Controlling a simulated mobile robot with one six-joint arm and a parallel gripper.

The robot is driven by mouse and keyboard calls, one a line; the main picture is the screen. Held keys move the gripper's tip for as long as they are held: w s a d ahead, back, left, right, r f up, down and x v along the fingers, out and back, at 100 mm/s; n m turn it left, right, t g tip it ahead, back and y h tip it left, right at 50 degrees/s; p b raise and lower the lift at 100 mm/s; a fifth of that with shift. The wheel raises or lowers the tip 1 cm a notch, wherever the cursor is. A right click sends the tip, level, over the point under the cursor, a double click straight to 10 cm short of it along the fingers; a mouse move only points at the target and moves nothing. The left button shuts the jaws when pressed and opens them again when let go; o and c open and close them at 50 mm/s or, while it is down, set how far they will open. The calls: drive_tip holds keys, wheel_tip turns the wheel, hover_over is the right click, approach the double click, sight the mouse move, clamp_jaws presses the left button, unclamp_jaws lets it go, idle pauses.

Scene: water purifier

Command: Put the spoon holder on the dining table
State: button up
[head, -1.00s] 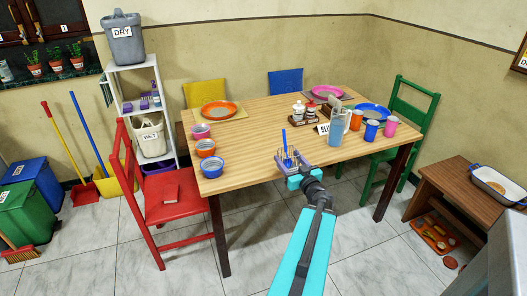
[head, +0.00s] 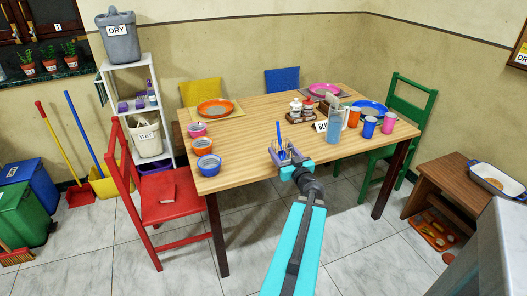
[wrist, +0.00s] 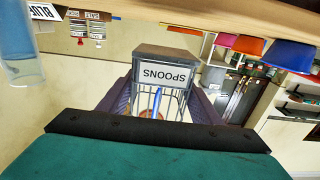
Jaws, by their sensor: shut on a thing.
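The spoon holder (wrist: 165,75) is a grey wire caddy with a "SPOONS" label, upside down in the wrist view. A blue spoon (head: 279,134) stands up in it. My gripper (head: 287,154) is shut on the holder, with its purple fingers on either side in the wrist view (wrist: 160,100). In the head view the holder appears over the front part of the wooden dining table (head: 245,160). Whether its base touches the top cannot be told. The fingers hide part of the holder.
Bowls (head: 206,166) stand at the table's left. A clear blue pitcher (head: 335,126), a "BLU" label (head: 321,127) and cups (head: 369,126) stand to the right. A condiment rack (head: 302,112) is behind. The tabletop around the holder is mostly bare. A red chair (head: 165,195) is at left.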

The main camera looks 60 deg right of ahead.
drive_tip(key=w+d, duration=0.1)
drive_tip(key=w, duration=0.2)
drive_tip(key=w+d, duration=0.1)
drive_tip(key=w, duration=0.3)
drive_tip(key=w+d+f, duration=0.1)
drive_tip(key=w+d, duration=0.1)
drive_tip(key=w, duration=0.1)
drive_tip(key=shift+w, duration=0.3)
drive_tip(key=shift+w+d, duration=0.25)
drive_tip(key=shift+w, duration=0.35)
drive_tip(key=shift+f, duration=1.8)
drive_tip(key=shift+f, duration=0.15)
drive_tip(key=o, duration=1.3)
drive_tip(key=shift+c, duration=0.2)
drive_tip(key=shift+a, duration=0.1)
